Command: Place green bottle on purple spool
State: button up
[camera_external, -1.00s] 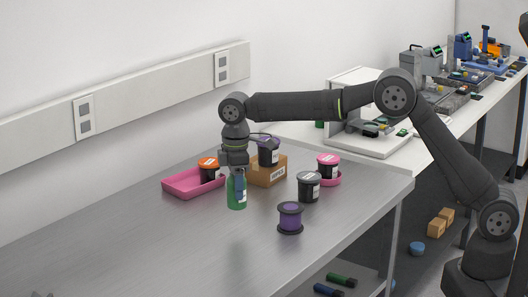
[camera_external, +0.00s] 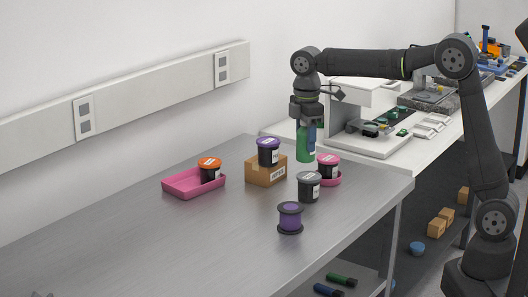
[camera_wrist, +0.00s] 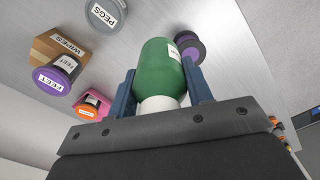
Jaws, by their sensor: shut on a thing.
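My gripper (camera_external: 306,128) is shut on the green bottle (camera_external: 304,149) and holds it upright, raised above the table. In the wrist view the green bottle (camera_wrist: 160,68) sits between the two blue fingers. The purple spool (camera_external: 290,216) stands on the metal table nearer the front edge, lower in the external view than the bottle and apart from it. In the wrist view the purple spool (camera_wrist: 188,45) shows just behind the bottle, which partly hides it.
A pink tray (camera_external: 178,190) holds an orange-lidded tub (camera_external: 209,172). A purple-lidded tub (camera_external: 268,153) stands on a cardboard box (camera_external: 262,173). A grey-lidded tub (camera_external: 308,189) and a pink-lidded tub (camera_external: 328,168) stand near the spool.

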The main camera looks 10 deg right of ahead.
jog(key=d+r, duration=0.1)
jog(key=d, duration=0.3)
send_near(291, 207)
jog(key=shift+w+f+n, duration=0.1)
jog(key=shift+f+n, duration=0.3)
jog(key=shift+f, duration=1.2)
jog(key=shift+f, duration=0.15)
jog(key=o, duration=1.1)
